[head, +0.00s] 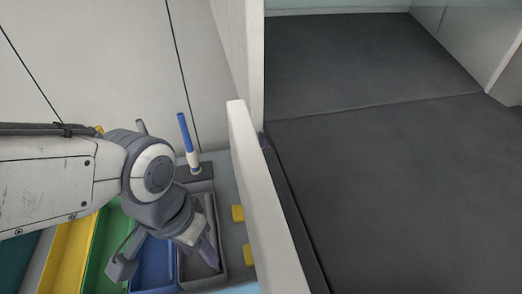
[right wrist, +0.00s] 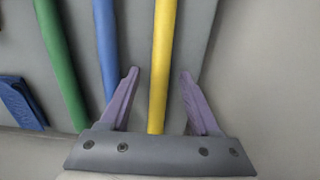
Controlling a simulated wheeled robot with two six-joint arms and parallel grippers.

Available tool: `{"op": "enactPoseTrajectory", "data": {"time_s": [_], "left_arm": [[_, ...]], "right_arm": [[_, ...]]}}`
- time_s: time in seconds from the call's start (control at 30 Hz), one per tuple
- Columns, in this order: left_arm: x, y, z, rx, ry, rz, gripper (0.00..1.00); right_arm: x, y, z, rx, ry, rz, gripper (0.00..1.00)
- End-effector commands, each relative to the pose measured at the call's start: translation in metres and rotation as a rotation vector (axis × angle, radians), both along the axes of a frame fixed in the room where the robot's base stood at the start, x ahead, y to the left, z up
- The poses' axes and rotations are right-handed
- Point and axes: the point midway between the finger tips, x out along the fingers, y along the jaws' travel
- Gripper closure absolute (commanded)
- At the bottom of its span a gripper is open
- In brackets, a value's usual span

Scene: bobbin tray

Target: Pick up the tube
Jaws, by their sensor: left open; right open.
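In the right wrist view my right gripper (right wrist: 159,73) is open, with its two purple fingers apart. A yellow tube (right wrist: 164,60) runs between the fingers, with a gap on each side. A blue tube (right wrist: 106,45) and a green tube (right wrist: 60,65) lie to its left. In the head view my left gripper (head: 208,252) points down over a grey compartment of the tray (head: 221,245); its fingers are partly hidden. A blue-topped stick with a white lower part (head: 185,135) stands tilted behind it. My right gripper is not in the head view.
Yellow (head: 68,262), green (head: 110,240) and blue (head: 152,270) bins lie left of the grey compartment. Two yellow blocks (head: 237,213) sit to its right. A white upright panel (head: 258,200) borders the dark floor (head: 400,200). A blue item (right wrist: 20,102) lies left in the right wrist view.

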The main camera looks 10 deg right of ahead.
Motion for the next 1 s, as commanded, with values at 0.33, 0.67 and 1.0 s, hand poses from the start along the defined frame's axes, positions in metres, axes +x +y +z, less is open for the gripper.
{"op": "enactPoseTrajectory", "data": {"time_s": [0.33, 0.67, 1.0], "left_arm": [[0.0, 0.0, 0.0, 0.0, 0.0, 0.0, 0.5], [0.0, 0.0, 0.0, 0.0, 0.0, 0.0, 0.5], [0.0, 0.0, -0.01, 0.0, 0.0, 0.0, 0.5]], "right_arm": [[0.0, 0.0, -0.001, 0.0, -0.001, 0.0, 0.83], [0.0, -0.001, 0.0, 0.0, -0.002, 0.0, 1.0], [0.002, 0.0, 0.049, 0.0, -0.007, 0.0, 1.0]]}}
